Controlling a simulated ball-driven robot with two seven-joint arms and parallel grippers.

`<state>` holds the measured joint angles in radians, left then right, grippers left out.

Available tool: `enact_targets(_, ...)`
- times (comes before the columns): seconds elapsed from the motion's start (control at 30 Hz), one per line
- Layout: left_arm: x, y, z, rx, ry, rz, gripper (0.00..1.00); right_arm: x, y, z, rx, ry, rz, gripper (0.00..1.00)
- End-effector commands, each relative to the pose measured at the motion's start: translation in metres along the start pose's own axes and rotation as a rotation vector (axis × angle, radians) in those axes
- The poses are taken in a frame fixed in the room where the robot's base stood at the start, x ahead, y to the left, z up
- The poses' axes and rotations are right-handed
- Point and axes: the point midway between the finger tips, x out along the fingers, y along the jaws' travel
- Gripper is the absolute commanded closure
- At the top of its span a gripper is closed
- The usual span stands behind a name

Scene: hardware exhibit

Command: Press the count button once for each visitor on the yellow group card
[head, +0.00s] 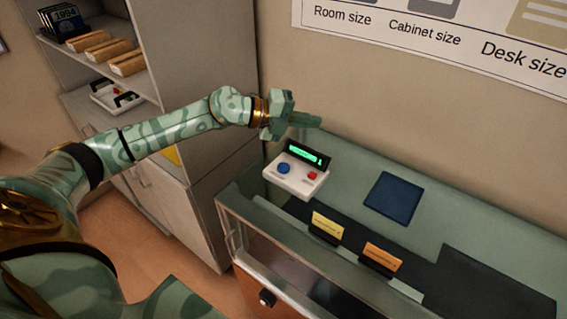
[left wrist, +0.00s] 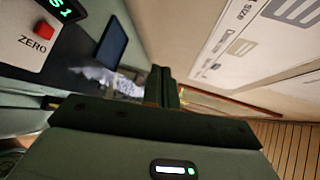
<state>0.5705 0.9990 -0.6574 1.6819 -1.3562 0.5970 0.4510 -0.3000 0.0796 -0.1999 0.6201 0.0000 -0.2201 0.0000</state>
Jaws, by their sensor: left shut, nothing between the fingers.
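The counter box (head: 296,180) is white, with a blue button (head: 283,168), a red button (head: 312,175) and a dark display (head: 307,153) with green characters. In the left wrist view the red button (left wrist: 46,32) is marked ZERO; only the end of the display (left wrist: 62,9) shows there. The yellow group card (head: 327,226) stands in a dark holder in front of the box; its print is too small to read. My left gripper (head: 318,121) is shut and empty, behind and above the box, apart from both buttons. Its closed fingers (left wrist: 162,88) show in the wrist view. My right gripper is out of view.
An orange card (head: 383,257) stands right of the yellow one. A dark blue square pad (head: 393,198) lies on the green desk. A wall chart (head: 430,35) hangs above. A shelf unit (head: 200,60) with boxes stands at left. A drawer (head: 290,290) is below the desk front.

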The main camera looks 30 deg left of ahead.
Motion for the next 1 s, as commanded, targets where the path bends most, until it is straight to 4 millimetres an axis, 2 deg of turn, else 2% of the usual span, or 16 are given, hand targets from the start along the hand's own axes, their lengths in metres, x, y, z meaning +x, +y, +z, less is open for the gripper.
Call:
enact_targets(0.03, -0.002, -0.017, 0.004, -0.054, -0.016, -0.073, 1.00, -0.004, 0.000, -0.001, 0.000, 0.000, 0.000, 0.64)
enact_targets(0.1, -0.005, -0.036, 0.014, -0.134, -0.052, -0.173, 1.00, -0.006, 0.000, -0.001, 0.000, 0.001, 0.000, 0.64)
enact_targets(0.2, -0.013, -0.057, 0.034, -0.257, -0.127, -0.289, 1.00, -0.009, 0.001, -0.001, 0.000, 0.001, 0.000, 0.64)
enact_targets(0.37, -0.026, -0.065, 0.073, -0.469, -0.286, -0.392, 1.00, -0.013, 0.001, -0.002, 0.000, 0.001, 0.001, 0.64)
enact_targets(0.5, -0.036, -0.048, 0.102, -0.663, -0.432, -0.381, 1.00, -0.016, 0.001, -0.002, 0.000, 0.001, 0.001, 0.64)
enact_targets(0.67, -0.039, -0.008, 0.115, -0.880, -0.554, -0.251, 1.00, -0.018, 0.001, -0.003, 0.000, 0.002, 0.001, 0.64)
enact_targets(0.8, -0.036, 0.032, 0.102, -1.031, -0.580, -0.060, 1.00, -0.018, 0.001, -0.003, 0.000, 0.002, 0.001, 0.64)
enact_targets(1.0, -0.033, 0.068, 0.066, -1.118, -0.503, 0.204, 1.00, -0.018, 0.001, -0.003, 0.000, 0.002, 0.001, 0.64)
